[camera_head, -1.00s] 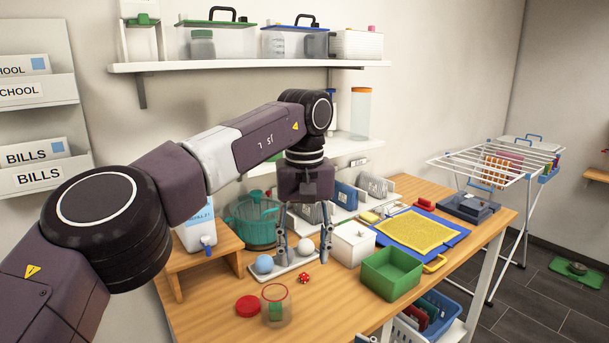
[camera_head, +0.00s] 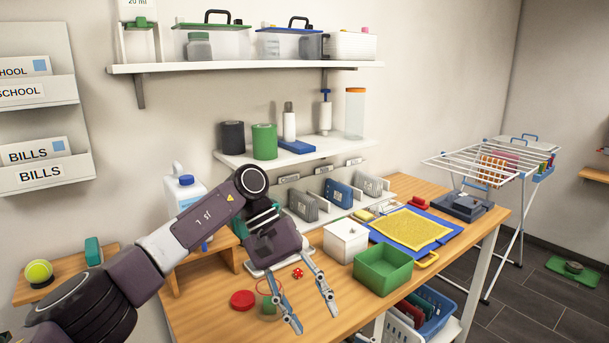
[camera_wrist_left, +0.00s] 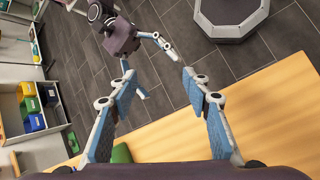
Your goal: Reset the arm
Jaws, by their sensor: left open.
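My left gripper (camera_head: 315,319) is open and empty. It hangs above the front edge of the wooden table (camera_head: 218,323), pointing down, just right of a red lid (camera_head: 242,299) and a clear jar with something green in it. In the left wrist view my left gripper (camera_wrist_left: 158,75) has its two blue-padded fingers spread wide with nothing between them. My right gripper (camera_wrist_left: 159,76) shows beyond it in that view, over the dark tiled floor, with its fingers apart and empty. It is not seen in the head view.
A green bin (camera_head: 383,270), a white box (camera_head: 345,240) and a red die (camera_head: 298,273) are near the left gripper. A yellow sheet on a blue tray (camera_head: 443,245) lies farther right. A shelf (camera_head: 300,152) hangs behind. Dark floor is open in the left wrist view.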

